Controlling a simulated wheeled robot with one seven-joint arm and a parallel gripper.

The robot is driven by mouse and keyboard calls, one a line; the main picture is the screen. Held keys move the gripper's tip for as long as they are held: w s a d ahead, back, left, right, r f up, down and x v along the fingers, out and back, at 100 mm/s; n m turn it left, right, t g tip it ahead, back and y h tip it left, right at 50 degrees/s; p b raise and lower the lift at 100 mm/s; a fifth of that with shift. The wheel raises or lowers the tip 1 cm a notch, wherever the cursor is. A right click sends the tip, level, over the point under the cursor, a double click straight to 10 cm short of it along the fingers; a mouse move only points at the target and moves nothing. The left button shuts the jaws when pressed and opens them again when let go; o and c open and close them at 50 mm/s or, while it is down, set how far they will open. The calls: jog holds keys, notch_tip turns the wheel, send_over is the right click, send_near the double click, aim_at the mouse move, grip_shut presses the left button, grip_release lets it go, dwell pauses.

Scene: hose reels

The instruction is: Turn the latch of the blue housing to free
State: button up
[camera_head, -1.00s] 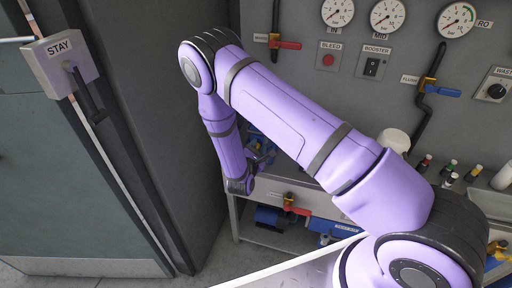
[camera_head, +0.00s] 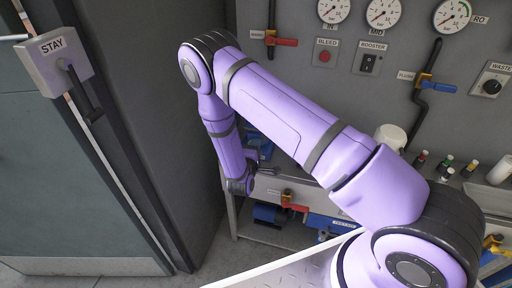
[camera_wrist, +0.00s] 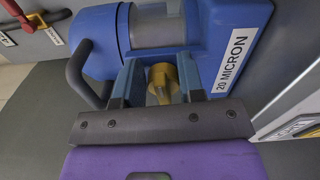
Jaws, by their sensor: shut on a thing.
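The blue housing (camera_wrist: 225,45) fills the upper part of the wrist view, with a clear window and a "20 MICRON" label on its right. A brass latch (camera_wrist: 161,83) sits on its near side. My gripper (camera_wrist: 160,80) is shut on the brass latch, with one finger on each side of it. The latch's tip points toward my palm. The gripper and latch are mostly hidden there, with only a bit of blue showing beside the wrist.
A black curved handle (camera_wrist: 78,75) stands close left of the housing. In the head view, a grey door with a "STAY" box (camera_head: 52,62) is at left. The bench (camera_head: 270,184) carries red and blue valves below. Gauges (camera_head: 383,12) and switches line the back panel.

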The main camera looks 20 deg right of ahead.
jog(key=shift+f+m, duration=0.2)
jog(key=shift+m, duration=0.4)
jog(key=o, duration=0.9)
jog(key=v, duration=1.1)
jog(key=shift+d, duration=0.1)
